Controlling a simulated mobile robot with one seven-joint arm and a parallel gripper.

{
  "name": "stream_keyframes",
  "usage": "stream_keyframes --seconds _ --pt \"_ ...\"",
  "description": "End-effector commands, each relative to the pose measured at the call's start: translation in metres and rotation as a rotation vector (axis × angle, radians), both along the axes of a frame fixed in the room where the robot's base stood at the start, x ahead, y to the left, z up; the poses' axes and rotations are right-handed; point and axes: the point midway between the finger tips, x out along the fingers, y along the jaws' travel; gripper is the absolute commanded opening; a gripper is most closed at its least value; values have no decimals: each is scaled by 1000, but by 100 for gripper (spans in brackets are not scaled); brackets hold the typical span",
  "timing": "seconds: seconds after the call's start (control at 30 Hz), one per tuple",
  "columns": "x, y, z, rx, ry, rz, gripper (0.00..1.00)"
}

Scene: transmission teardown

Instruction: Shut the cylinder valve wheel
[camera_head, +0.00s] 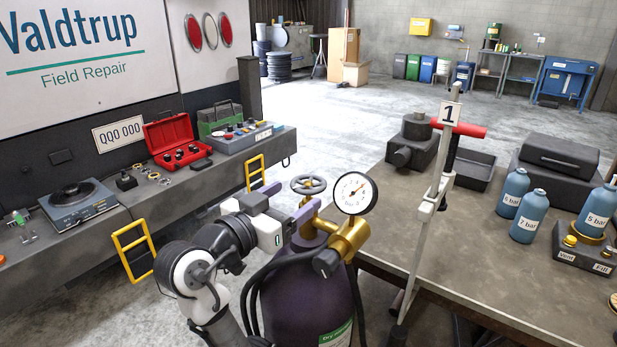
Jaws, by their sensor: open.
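The valve wheel (308,184) is a small dark grey spoked handwheel on a brass stem. It sits on top of the dark purple gas cylinder (305,295), which has a green label. A round pressure gauge (355,193) and a brass fitting (350,238) are at its right. My gripper (289,199) has purple fingers set apart and is open. It is just left of and below the wheel, with one finger close to the brass stem. I cannot tell whether it touches the wheel or stem.
A grey workbench (490,235) at the right holds several blue bottles (529,215), a dark case and a vise (412,142). A metal post with a red T-handle (460,128) and a "1" tag stands at its edge. Black hoses hang by the cylinder. A shelf with tools runs along the left van.

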Motion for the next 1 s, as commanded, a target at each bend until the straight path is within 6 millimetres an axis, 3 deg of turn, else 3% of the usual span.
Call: stream_keyframes --seconds 0.1,0.3,0.73,1.0 --pt "19 -17 3 -1 3 -5 72" --pt "41 -32 2 -2 1 -1 72" --pt "49 -37 0 1 -1 2 72" --pt "48 -37 0 -1 -1 1 40"
